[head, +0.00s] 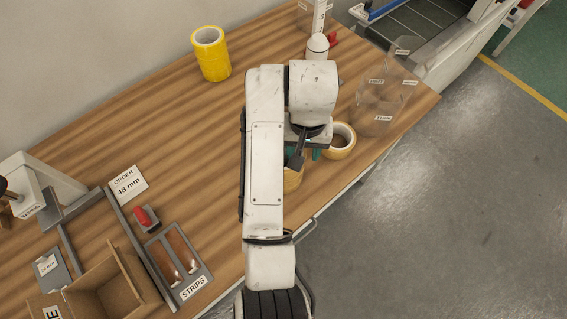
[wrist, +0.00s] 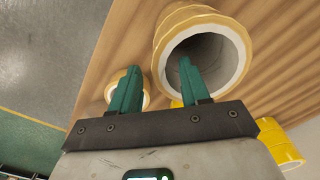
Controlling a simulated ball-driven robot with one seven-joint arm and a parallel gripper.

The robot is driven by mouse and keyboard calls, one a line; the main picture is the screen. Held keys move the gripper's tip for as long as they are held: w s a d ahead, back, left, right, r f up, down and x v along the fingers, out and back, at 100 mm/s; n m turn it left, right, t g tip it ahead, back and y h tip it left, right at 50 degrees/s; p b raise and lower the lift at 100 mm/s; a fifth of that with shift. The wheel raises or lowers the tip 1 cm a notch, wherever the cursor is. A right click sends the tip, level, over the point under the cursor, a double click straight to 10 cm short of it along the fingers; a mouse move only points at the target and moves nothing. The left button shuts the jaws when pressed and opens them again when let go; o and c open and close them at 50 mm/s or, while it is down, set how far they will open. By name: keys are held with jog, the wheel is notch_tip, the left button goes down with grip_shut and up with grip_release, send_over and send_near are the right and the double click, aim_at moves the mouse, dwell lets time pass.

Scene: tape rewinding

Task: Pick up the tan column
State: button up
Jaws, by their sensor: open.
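The tan column (wrist: 168,32), a tall tan tape stack with a pale round core, stands on the table near its front edge. In the head view only a part of the column (head: 293,179) shows, beside my arm and below my gripper (head: 303,155). In the wrist view my gripper (wrist: 158,64) is open with two green fingers. The right finger lies over the column's hollow and the left finger is outside its rim. I cannot tell how deep the right finger reaches or whether either finger touches.
A lower tan roll (head: 342,140) lies close beside, behind the left finger in the wrist view (wrist: 122,88). A yellow column (head: 211,54) stands at the back. A clear bin (head: 385,95) is at the right. A cardboard box (head: 105,290) and strips tray (head: 178,262) are lower left.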

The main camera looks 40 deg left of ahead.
jog(key=shift+d+f, duration=0.1)
jog(key=shift+f, duration=1.85)
jog(key=shift+c, duration=0.3)
grip_shut()
